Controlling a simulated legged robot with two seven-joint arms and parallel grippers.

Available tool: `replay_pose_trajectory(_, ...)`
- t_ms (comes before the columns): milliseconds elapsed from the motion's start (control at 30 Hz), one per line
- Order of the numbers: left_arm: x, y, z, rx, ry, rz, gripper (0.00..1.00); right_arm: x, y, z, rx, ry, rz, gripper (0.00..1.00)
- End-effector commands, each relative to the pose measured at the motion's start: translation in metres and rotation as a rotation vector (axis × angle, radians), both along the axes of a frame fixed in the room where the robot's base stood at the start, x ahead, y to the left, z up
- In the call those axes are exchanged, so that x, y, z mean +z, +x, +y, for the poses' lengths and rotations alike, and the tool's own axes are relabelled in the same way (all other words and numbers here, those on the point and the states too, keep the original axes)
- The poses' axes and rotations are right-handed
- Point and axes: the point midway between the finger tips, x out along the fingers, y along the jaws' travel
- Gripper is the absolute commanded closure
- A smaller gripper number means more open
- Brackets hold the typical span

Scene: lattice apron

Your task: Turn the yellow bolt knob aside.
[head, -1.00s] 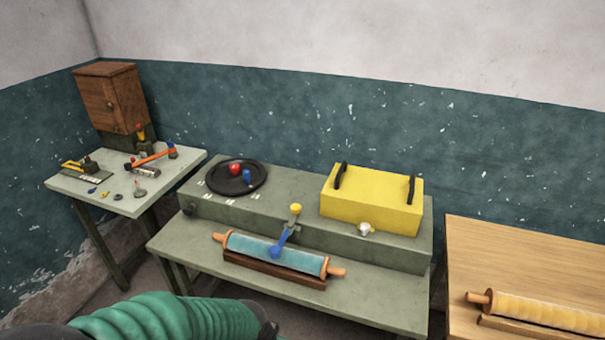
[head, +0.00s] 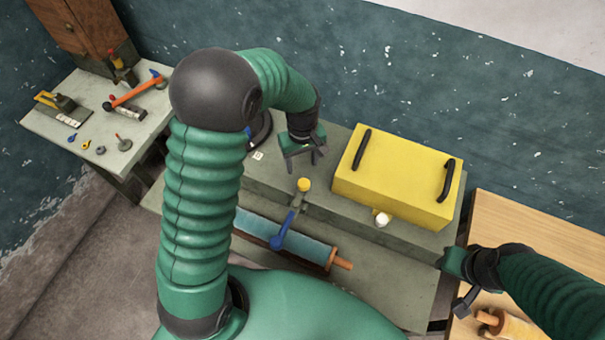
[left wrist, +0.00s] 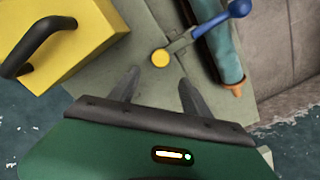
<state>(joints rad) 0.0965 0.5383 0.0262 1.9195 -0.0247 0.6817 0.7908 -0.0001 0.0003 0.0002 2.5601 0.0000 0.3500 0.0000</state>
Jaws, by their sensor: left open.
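The yellow bolt knob (head: 304,184) stands on the front part of the grey-green bench, beside a lever with a blue ball handle (head: 278,242). My left gripper (head: 304,161) is open and empty, above the bench just behind the knob in the head view. In the left wrist view the yellow knob (left wrist: 160,58) shows just beyond the open fingertips (left wrist: 159,76), between their lines. The fingers do not appear to touch it. My right gripper (head: 463,285) is at the lower right, near the bench's right end; its jaws are unclear.
A yellow box (head: 398,178) with two black handles sits right of the knob. A blue roller (head: 310,246) lies in front, partly behind my left arm. The dark round plate (head: 262,130) is mostly hidden. A side table (head: 100,135) with tools stands left, a wooden table (head: 535,240) right.

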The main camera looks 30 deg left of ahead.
Motion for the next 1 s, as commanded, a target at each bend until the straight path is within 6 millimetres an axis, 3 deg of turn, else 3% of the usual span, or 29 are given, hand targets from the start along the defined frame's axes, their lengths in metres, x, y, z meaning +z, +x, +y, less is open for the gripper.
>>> replay_pose_trajectory(200, -0.056, 0.0, -0.002, -0.003, 0.0, 0.006, 0.44, 0.009, 0.0, 0.0, 0.0, 0.0, 0.0, 0.64)
replay_pose_trajectory(333, -0.081, 0.002, 0.0, -0.002, -0.001, 0.006, 0.44, 0.011, 0.0, 0.0, -0.001, 0.0, 0.0, 0.64)
replay_pose_trajectory(500, -0.095, 0.002, 0.001, -0.002, -0.002, 0.003, 0.44, 0.012, 0.0, 0.0, 0.0, 0.0, 0.0, 0.64)
replay_pose_trajectory(733, -0.095, 0.002, 0.001, -0.002, -0.001, 0.0, 0.44, 0.012, 0.0, 0.0, 0.0, 0.0, 0.0, 0.64)
replay_pose_trajectory(1000, -0.095, 0.002, 0.0, -0.003, 0.0, 0.003, 0.79, 0.012, 0.0, 0.0, 0.0, 0.0, 0.0, 0.64)
